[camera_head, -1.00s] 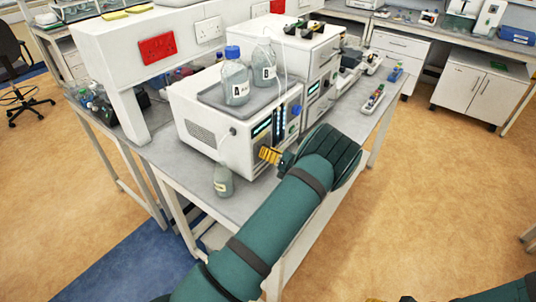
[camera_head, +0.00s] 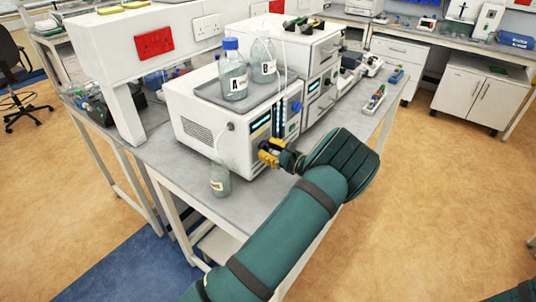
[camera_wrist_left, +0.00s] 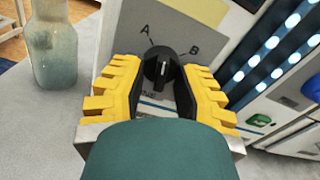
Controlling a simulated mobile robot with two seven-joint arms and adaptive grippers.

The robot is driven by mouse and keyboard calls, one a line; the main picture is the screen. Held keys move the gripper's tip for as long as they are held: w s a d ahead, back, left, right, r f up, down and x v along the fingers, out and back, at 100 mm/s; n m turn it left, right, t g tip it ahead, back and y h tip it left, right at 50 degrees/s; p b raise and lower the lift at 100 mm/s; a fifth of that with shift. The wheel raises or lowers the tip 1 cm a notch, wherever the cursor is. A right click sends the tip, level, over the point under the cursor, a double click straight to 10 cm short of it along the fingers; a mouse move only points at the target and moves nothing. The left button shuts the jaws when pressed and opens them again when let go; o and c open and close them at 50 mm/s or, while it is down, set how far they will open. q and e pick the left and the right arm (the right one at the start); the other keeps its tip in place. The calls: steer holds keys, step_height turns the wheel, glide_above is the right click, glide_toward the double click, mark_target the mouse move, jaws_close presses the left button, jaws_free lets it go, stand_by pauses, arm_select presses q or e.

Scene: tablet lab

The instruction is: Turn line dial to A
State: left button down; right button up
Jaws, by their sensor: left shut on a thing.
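The line dial (camera_wrist_left: 160,67) is a small black knob with a white mark on the front panel of the white instrument (camera_head: 204,135). The letter A (camera_wrist_left: 146,30) is printed at its upper left and the letter B (camera_wrist_left: 195,51) at its right. The white mark stands roughly upright, leaning slightly to the right. My left gripper (camera_head: 267,152) is at the panel, its yellow fingers on both sides of the dial and shut on it; in the head view it hides the dial. My right gripper is not in view.
A small bottle (camera_head: 220,178) stands on the bench close to the panel's left; it also shows in the wrist view (camera_wrist_left: 52,45). Bottles A (camera_head: 234,78) and B (camera_head: 263,62) stand in a tray on top. A blue knob (camera_head: 296,107) is farther right.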

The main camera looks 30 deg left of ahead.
arm_select(q)
steer(key=n+b, duration=0.1)
steer(key=n, duration=0.1)
steer(key=shift+a+n, duration=0.1)
steer(key=shift+n, duration=0.3)
steer(key=shift+r+n+b, duration=0.1)
steer(key=shift+n+b, duration=1.15)
steer(key=shift+n, duration=0.35)
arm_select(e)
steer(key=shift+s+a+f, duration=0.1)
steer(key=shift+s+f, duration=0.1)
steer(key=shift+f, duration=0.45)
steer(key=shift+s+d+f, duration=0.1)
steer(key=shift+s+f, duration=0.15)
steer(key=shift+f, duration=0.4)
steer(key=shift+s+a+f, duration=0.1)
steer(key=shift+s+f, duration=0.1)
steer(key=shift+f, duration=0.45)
arm_select(q)
steer(key=shift+w, duration=0.1)
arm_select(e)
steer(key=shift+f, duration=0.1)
arm_select(q)
steer(key=c, duration=0.9)
jaws_free()
steer(key=o, duration=0.3)
steer(key=shift+a, duration=0.1)
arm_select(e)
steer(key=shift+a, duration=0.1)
